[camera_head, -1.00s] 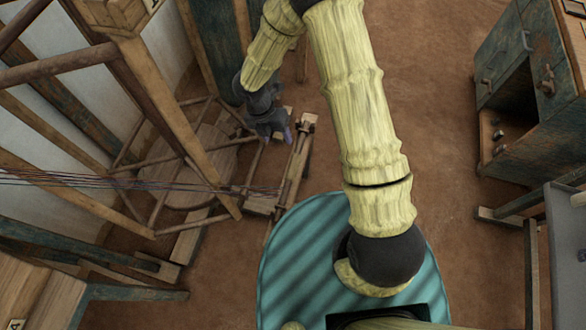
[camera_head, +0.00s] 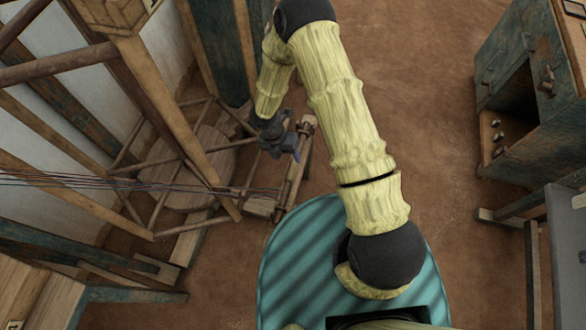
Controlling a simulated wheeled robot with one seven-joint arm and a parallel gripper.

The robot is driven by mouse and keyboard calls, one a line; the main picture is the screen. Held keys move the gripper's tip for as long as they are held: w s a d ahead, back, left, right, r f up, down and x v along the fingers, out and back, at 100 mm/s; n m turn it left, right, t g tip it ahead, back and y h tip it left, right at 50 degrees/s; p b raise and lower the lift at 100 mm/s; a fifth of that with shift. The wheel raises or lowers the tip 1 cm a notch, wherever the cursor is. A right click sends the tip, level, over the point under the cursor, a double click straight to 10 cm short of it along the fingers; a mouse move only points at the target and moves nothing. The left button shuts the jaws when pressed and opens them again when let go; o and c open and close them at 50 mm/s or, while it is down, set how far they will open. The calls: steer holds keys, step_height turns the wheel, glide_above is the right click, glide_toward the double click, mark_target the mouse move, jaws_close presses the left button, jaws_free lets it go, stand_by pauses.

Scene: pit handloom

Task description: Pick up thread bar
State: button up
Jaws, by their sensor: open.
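The thread bar (camera_head: 293,183) is a slim wooden bar at the end of the dark stretched threads (camera_head: 120,184). It slants from upper right to lower left on a low wooden frame beside the loom. My gripper (camera_head: 296,150) is dark grey and hangs over the upper part of the bar, covering some of it. Its jaws are open and it holds nothing that I can see. I cannot tell whether a finger touches the bar.
Slanted loom posts (camera_head: 175,115) and a round wooden seat (camera_head: 195,165) stand to the left. A blue-green cabinet (camera_head: 525,80) stands at the right, with a grey table (camera_head: 568,240) below it. The brown floor (camera_head: 445,150) between is clear.

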mark_target(292, 166)
steer(key=shift+x, duration=0.95)
steer(key=shift+f, duration=0.1)
steer(key=x, duration=0.5)
steer(key=shift+s+d, duration=0.1)
steer(key=c, duration=1.2)
